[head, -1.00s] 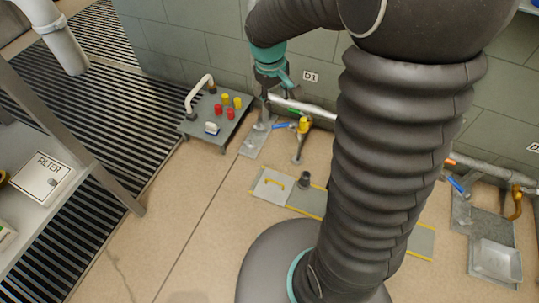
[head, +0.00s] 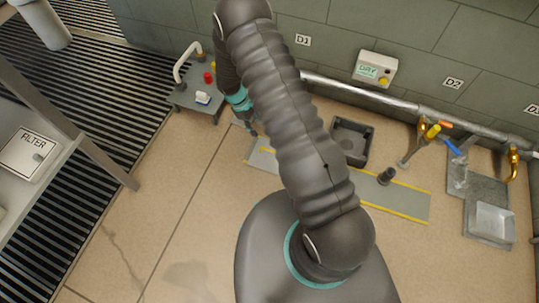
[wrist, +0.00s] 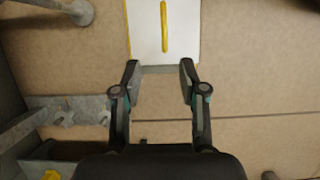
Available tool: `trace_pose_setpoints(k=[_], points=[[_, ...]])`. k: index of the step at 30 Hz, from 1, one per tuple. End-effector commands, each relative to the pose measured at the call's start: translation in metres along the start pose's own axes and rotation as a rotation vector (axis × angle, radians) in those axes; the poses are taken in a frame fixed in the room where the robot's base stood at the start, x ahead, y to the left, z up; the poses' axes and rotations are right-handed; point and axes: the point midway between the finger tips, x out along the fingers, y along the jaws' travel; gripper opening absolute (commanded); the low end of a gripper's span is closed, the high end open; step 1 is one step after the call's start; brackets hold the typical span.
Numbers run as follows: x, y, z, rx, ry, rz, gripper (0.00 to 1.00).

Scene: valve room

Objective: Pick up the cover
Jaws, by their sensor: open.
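The cover (wrist: 180,28) is a flat pale plate with a yellow bar handle (wrist: 164,25) along its middle. It lies at the top of the wrist view, partly cut off by the frame edge. In the head view my gripper (head: 247,120) is low near the wall, left of my arm, mostly hidden.
A grey yellow-edged strip (head: 408,202) runs along the floor, with a short dark pipe stub (head: 385,176) by it. An open dark box (head: 352,138) stands behind. A button stand (head: 190,99) is left of my gripper. A wall pipe (head: 385,97) and valves (head: 428,135) lie right.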

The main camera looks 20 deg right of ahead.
Motion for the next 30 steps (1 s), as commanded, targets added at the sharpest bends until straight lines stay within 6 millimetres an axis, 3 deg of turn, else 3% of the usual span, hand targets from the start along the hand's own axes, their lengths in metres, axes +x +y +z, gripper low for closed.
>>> trace_pose_setpoints(k=[18, 30], points=[[0.091, -0.004, -0.003, -0.019, -0.013, -0.005, 0.42], [0.117, -0.006, 0.0, -0.018, -0.013, -0.006, 0.42]])
